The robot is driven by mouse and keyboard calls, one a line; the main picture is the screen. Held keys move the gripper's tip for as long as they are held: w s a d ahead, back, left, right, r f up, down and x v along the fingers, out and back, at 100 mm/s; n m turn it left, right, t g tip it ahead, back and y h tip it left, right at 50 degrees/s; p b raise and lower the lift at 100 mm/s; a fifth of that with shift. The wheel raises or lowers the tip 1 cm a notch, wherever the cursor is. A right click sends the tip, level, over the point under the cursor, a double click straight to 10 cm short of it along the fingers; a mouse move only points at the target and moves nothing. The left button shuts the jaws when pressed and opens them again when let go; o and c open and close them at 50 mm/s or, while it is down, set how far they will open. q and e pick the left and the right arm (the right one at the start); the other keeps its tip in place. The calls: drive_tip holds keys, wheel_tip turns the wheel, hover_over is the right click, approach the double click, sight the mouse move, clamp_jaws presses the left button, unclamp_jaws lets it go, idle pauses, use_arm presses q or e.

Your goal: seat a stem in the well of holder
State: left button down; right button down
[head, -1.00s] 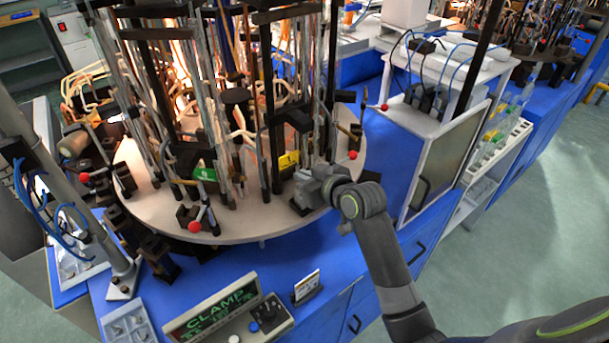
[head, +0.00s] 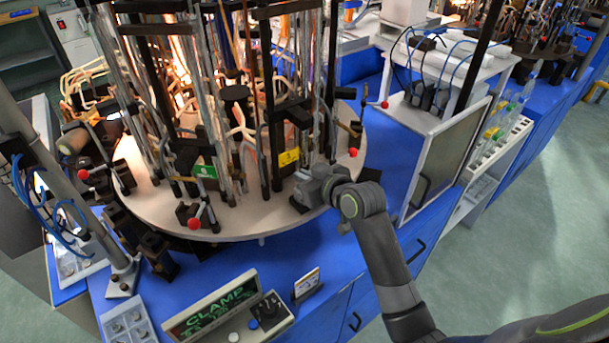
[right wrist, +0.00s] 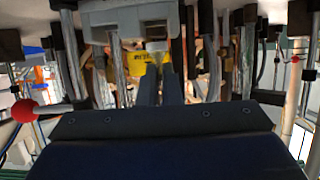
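My right gripper (head: 305,186) is at the front right rim of the round pale turntable (head: 250,217). Its two dark fingers (right wrist: 160,72) show in the right wrist view, close together, with a small pale piece (right wrist: 157,46) at their tips. I cannot tell whether they grip it. A holder with a yellow label (head: 288,157) stands just behind the gripper; the label (right wrist: 145,62) also shows beyond the fingertips. Another station has a green label (head: 204,171). The stem and the well cannot be made out clearly. My left gripper is out of view.
Tall glass tubes and dark posts crowd the turntable. Red-knobbed handles (head: 194,223) stick out around its rim, one (head: 353,152) close to my right arm. A sign panel reading CLAMP (head: 225,307) stands in front. A white cabinet (head: 450,140) is to the right.

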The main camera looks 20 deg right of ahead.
drive_tip(key=shift+f+b, duration=0.35)
drive_tip(key=shift+f, duration=0.55)
idle(0.5)
drive_tip(key=c, duration=1.9)
unclamp_jaws()
drive_tip(key=shift+s+r, duration=0.1)
drive_tip(key=shift+s, duration=0.1)
drive_tip(key=shift+p+v, duration=1.65)
drive_tip(key=shift+v, duration=0.4)
